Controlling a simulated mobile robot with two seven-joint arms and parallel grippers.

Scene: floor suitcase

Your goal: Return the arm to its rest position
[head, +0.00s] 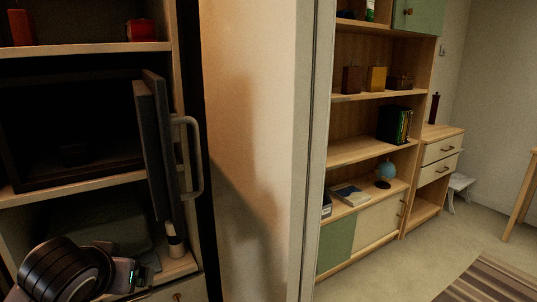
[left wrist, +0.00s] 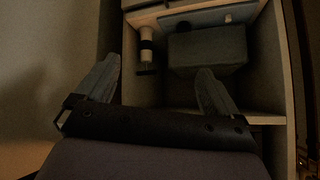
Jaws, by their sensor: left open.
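My left arm (head: 60,270) comes in at the lower left of the head view, in front of the lower part of a wooden shelf unit. In the left wrist view my left gripper (left wrist: 159,65) has its two fingers spread wide apart, with nothing seen held between them. Its fingers point toward a shelf compartment with a pale and dark cylinder (left wrist: 146,45) and a grey box-like thing (left wrist: 207,50). In the head view the fingers are hard to make out. My right gripper is in neither view.
A dark appliance door with a pale handle (head: 193,155) stands open above my left arm. A pale wall panel (head: 255,130) stands right of the unit. A bookcase with a globe (head: 386,172) is farther right. Carpet floor (head: 440,245) is clear there, beside a striped rug (head: 490,282).

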